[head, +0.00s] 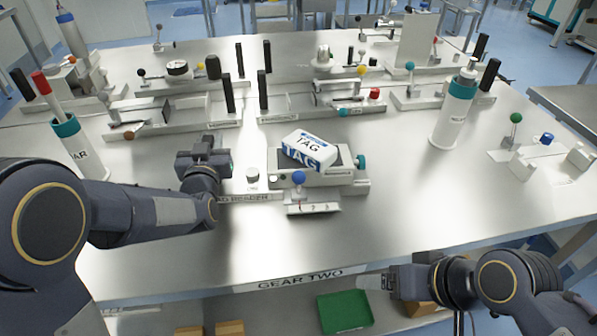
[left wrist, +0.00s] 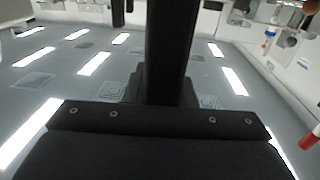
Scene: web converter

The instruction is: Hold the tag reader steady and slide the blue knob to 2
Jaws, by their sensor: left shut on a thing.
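The tag reader (head: 346,178) is a pale grey unit on the table, with a white and blue TAG box (head: 309,150) on top and a teal knob on its right side. The blue knob (head: 298,178) stands at its front, above the left end of a small numbered scale (head: 313,208). My left gripper (head: 203,160) is left of the reader, apart from the blue knob. It is shut on a black post (left wrist: 172,45), which rises up the middle of the left wrist view. My right gripper (head: 374,282) is low at the front edge, away from the reader; its jaw gap is unclear.
A white bottle with a teal band (head: 453,112) stands right of the reader, and a red-capped one (head: 72,135) at the far left. Several devices with black posts stand behind. A green tray (head: 345,311) lies below the front edge.

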